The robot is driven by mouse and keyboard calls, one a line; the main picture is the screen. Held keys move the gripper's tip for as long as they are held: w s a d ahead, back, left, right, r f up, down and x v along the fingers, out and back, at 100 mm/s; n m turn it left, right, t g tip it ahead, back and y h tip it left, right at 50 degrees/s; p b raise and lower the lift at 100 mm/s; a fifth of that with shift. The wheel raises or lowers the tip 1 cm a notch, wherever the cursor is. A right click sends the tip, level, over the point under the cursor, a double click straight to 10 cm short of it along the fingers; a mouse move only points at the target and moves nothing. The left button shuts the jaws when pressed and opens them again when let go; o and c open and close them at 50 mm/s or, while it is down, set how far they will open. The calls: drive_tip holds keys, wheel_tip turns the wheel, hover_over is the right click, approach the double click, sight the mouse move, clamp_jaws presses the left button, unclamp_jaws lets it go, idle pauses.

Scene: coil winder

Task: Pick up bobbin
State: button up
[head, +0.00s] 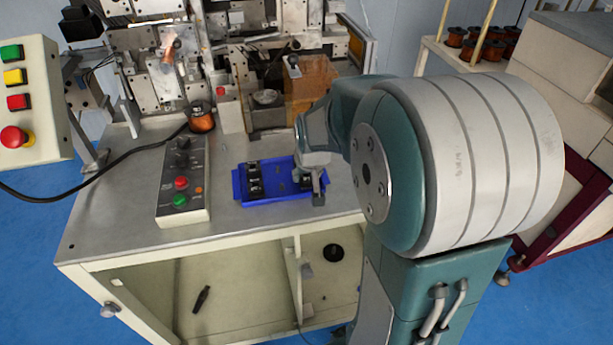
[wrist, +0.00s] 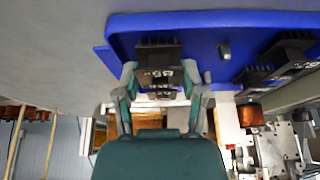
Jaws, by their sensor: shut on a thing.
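A blue tray (head: 280,190) lies on the metal table and fills the upper part of the wrist view (wrist: 225,27). My gripper (wrist: 160,74) is shut on a black bobbin (wrist: 158,56) with white markings, one finger on each side of it. In the head view my gripper (head: 312,183) is over the tray's right end, and my wrist hides most of the held bobbin. I cannot tell whether the bobbin is clear of the tray floor. Several other black bobbins (head: 254,178) stand in a row at the tray's left end; some also show in the wrist view (wrist: 285,52).
A control box (head: 182,185) with buttons stands left of the tray. The winding machine (head: 200,75) and a copper wire spool (head: 201,118) are behind it. A button panel (head: 27,95) is at far left. Bare table (head: 110,215) shows at front left.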

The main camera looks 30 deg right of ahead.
sight(308, 177)
drive_tip(key=v, duration=0.3)
drive_tip(key=shift+w+d+r, duration=0.15)
drive_tip(key=shift+w+r, duration=0.05)
drive_tip(key=shift+r, duration=0.2)
drive_tip(key=s+a+r, duration=0.1)
drive_tip(key=s+r, duration=0.8)
drive_tip(key=s, duration=0.4)
drive_tip(key=shift+s+a, duration=0.15)
drive_tip(key=shift+a, duration=0.15)
